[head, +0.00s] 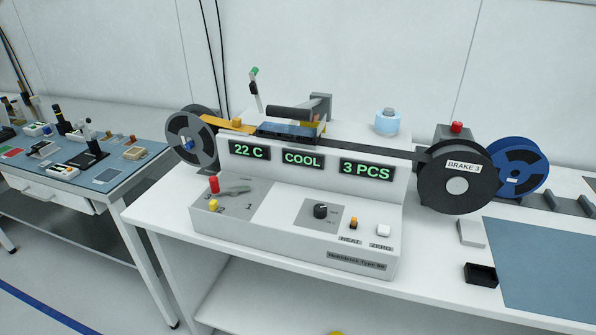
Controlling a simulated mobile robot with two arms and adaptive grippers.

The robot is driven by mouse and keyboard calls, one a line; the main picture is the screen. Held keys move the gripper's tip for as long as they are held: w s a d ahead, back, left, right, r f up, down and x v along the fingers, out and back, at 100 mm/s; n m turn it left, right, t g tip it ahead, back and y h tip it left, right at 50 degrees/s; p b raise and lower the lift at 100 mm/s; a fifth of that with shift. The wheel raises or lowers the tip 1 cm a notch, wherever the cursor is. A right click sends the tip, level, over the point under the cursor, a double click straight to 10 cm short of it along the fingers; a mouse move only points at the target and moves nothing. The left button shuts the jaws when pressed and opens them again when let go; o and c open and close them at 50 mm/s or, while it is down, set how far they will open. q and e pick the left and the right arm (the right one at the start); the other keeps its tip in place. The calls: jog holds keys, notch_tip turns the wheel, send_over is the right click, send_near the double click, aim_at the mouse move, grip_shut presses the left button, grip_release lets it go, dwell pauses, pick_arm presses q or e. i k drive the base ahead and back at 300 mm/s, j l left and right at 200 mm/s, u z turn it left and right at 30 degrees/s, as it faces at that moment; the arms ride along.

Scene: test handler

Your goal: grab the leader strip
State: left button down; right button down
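An orange-yellow strip (222,122), which looks like the leader strip, runs from the top of the left grey reel (178,142) to the sealing track on top of the white machine (230,200). A dark tape (375,147) runs from the track to the black "BRAKE 3" reel (440,195) on the right. A dark horizontal bar (290,113) sits above the track and hides part of it. Neither of my grippers is in view.
Displays read "22 C", "COOL" (302,158) and "3 PCS". A blue reel (516,168) stands behind the black reel. A light-blue roll (387,121) sits on the machine's top. A small black tray (481,275) lies beside a bare blue mat (545,265). Another bench (85,190) stands left.

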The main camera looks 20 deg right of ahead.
aim_at(236, 124)
jog(key=i+j+z, duration=0.3)
jog(key=j, duration=0.35)
jog(key=i+j+z, duration=0.15)
jog(key=j, duration=0.25)
jog(key=i+j+z, duration=0.15)
jog(key=j, duration=0.25)
jog(key=i, duration=0.1)
